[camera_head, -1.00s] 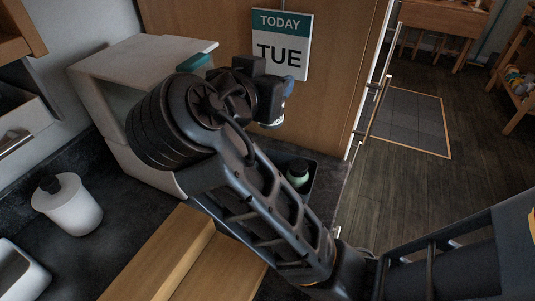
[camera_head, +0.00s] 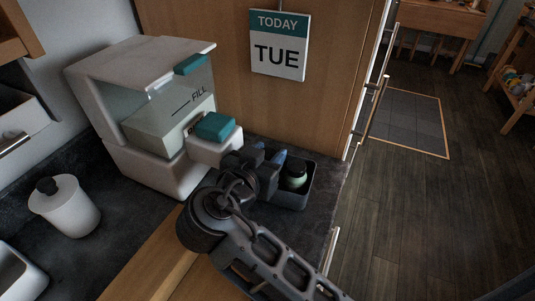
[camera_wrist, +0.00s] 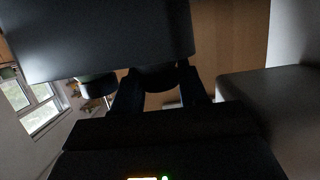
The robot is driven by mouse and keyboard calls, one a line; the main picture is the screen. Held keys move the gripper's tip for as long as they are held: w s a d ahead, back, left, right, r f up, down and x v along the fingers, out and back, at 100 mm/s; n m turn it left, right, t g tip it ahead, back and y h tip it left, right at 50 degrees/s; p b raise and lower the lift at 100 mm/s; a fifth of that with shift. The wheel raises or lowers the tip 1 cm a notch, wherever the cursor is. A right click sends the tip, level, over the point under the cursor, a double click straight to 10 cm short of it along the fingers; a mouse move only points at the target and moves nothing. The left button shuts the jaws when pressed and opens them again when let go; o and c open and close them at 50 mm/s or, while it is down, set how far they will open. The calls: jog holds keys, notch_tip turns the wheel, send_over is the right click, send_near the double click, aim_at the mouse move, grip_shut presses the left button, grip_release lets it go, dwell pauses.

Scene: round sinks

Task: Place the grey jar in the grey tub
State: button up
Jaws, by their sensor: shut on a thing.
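The grey tub (camera_head: 312,187) is a dark open box on the counter, right of the white dispenser. A pale green jar (camera_head: 296,180) with a dark lid stands inside it. My gripper (camera_head: 277,163) is low at the tub's left side, its blue-tipped fingers near the rim. In the wrist view the fingers are shut on a dark rounded thing, the grey jar (camera_wrist: 158,77), beside a large dark wall that looks like the tub (camera_wrist: 90,35). My gripper hides the held jar in the head view, so I cannot tell whether it touches the tub floor.
The white dispenser (camera_head: 165,160) with teal parts stands close left of my gripper. A white lidded canister (camera_head: 67,210) is on the dark counter at left. A wooden board (camera_head: 160,265) lies in front. A wooden panel with a calendar (camera_head: 280,48) rises behind.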

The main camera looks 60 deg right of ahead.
jog(key=shift+f, duration=0.2)
jog(key=shift+f, duration=0.15)
jog(key=o, duration=0.9)
jog(key=shift+r, duration=0.2)
